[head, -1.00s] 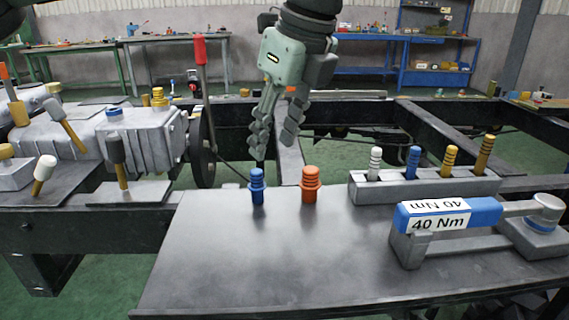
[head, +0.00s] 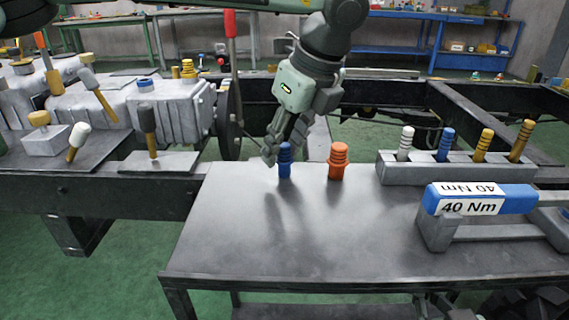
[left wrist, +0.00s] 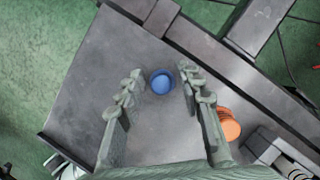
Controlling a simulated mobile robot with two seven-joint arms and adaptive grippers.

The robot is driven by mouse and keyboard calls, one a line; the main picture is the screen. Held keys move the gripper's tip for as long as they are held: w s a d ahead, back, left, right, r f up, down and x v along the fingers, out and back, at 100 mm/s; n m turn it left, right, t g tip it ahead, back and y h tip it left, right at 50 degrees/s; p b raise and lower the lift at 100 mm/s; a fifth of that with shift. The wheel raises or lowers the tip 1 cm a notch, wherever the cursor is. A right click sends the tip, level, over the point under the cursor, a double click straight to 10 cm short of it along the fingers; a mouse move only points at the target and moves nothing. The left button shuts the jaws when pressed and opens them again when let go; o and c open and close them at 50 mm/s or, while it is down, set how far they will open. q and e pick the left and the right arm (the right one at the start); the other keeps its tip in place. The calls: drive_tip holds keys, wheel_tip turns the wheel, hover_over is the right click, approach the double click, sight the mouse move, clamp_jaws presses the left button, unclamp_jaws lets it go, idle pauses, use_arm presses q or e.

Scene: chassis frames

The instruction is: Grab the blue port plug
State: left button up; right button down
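The blue port plug (head: 285,161) stands upright on the grey table (head: 300,240) near its back edge. My left gripper (head: 275,152) is just behind and above it, pointing down. In the left wrist view the left gripper (left wrist: 160,95) is open, its two fingers spread wide. There the blue plug (left wrist: 161,82) shows from above between the fingertips, with bare table around it and neither finger clearly touching it. An orange plug (head: 338,161) stands to the right of the blue one; it also shows outside the right finger in the wrist view (left wrist: 229,125). My right gripper is not in view.
A grey rack (head: 455,168) holding white, blue and yellow plugs stands to the right. A blue torque wrench marked 40 Nm (head: 482,200) lies in a grey stand in front of it. Mallets and a metal housing (head: 175,110) are at left. The table's front left is clear.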

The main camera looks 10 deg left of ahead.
use_arm(q)
clamp_jaws()
